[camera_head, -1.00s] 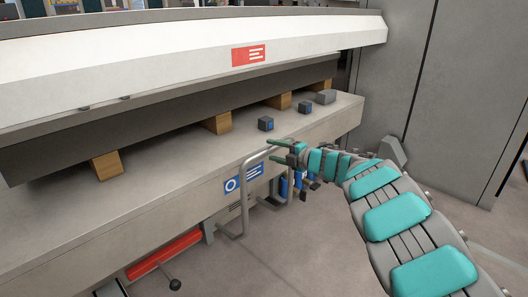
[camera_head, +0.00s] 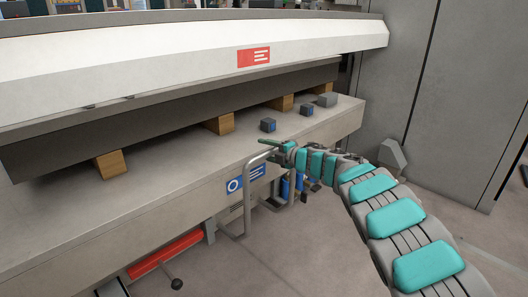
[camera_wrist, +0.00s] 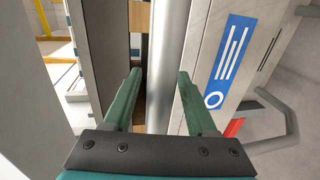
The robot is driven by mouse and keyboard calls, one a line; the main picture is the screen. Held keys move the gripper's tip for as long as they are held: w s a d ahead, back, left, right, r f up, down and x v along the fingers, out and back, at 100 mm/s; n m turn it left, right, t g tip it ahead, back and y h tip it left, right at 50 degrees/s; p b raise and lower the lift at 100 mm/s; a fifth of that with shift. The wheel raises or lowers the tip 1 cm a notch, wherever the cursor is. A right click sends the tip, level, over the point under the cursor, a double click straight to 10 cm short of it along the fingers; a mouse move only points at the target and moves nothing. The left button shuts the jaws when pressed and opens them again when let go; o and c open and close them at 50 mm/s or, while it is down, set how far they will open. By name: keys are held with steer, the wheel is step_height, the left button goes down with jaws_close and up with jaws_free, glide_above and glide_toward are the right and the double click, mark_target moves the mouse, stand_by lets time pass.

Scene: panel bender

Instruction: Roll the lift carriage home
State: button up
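The carriage's grey bent-tube handle (camera_head: 242,203) stands at the front of the bench, below its top edge, beside a blue label (camera_head: 245,179). My gripper (camera_head: 272,146) is at the upper end of this handle. In the wrist view its two green fingers (camera_wrist: 160,75) are apart, with a grey tube (camera_wrist: 166,40) running between them. A gap shows on each side of the tube, wider on the left. I cannot tell how deep the tube sits between the fingers. More bent tube (camera_wrist: 285,120) shows at the right. The carriage body is mostly hidden under the bench.
The bench top (camera_head: 75,215) carries wooden blocks (camera_head: 110,165) and small dark blocks (camera_head: 268,125) under the white upper beam (camera_head: 180,55). A red bar (camera_head: 165,254) and black-knobbed lever (camera_head: 176,284) are low at the front. A grey cabinet (camera_head: 425,100) stands right. Floor in front is open.

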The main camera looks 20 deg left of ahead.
steer(key=shift+s+d, duration=0.2)
steer(key=shift+d, duration=0.15)
steer(key=c, duration=0.6)
jaws_close()
steer(key=shift+w+a, duration=0.1)
steer(key=shift+w+a, duration=0.15)
steer(key=shift+a, duration=0.1)
steer(key=shift+d, duration=0.1)
